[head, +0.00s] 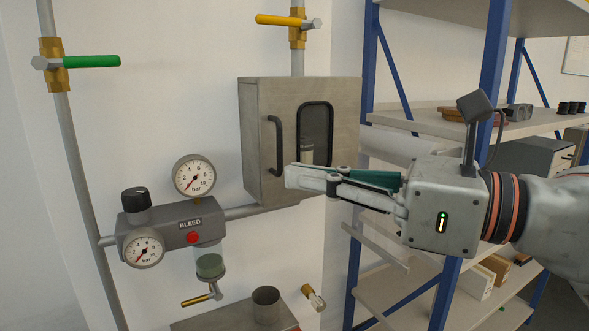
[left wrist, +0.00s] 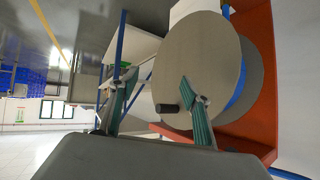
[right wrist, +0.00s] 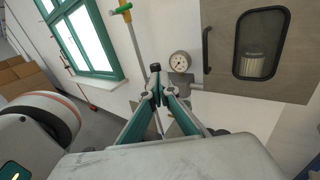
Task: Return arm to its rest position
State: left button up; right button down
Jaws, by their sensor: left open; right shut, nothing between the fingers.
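My right arm comes in from the right in the head view. Its gripper (head: 290,178) is shut and empty, with its fingers pointing left in front of the lower part of the grey metal cabinet (head: 258,130). I cannot tell whether the fingertips touch the cabinet. In the right wrist view the two fingertips (right wrist: 156,78) meet with nothing between them. My left gripper (left wrist: 153,86) is open and empty in the left wrist view. A large grey round drum or reel (left wrist: 205,60) shows behind its fingers. The left arm is not in the head view.
A bleed unit (head: 180,235) with two gauges sits on the wall pipes at left. A green-handled valve (head: 90,61) and a yellow-handled valve (head: 280,20) are above. Blue-framed shelving (head: 367,75) stands behind my right arm. A metal cup (head: 266,303) stands below.

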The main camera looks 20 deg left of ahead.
jog(key=s+d+f+m+g+y, duration=0.2)
jog(key=s+f+g, duration=0.1)
jog(key=w+d+f+m+t+y, duration=0.3)
jog(key=w+d+f+m+t, duration=0.8)
jog(key=m, duration=0.9)
jog(key=w+d+f+m+t+h, duration=0.2)
jog(key=d+f+m+t+h, duration=0.2)
jog(key=f+m+h, duration=0.35)
jog(key=w+d+f+m+t+h, duration=0.2)
jog(key=d+f+m+t+h, duration=0.25)
jog(key=f+m, duration=0.5)
jog(key=s+d+f+m+g+h, duration=0.2)
jog(key=f, duration=0.6)
jog(key=s+d+f+m+g+h, duration=0.1)
jog(key=s+d+f+m+h, duration=0.1)
jog(key=f, duration=0.5)
jog(key=s+d+f+m+g+h, duration=0.1)
jog(key=s+d+f+g+h, duration=0.15)
jog(key=f, duration=0.55)
jog(key=s+d+f+m+g+h, duration=0.1)
jog(key=s+d+f+m+g, duration=0.1)
jog(key=s+f, duration=1.1)
jog(key=shift+f+m+g, duration=0.7)
jog(key=shift+m+g, duration=0.1)
jog(key=shift+g, duration=0.1)
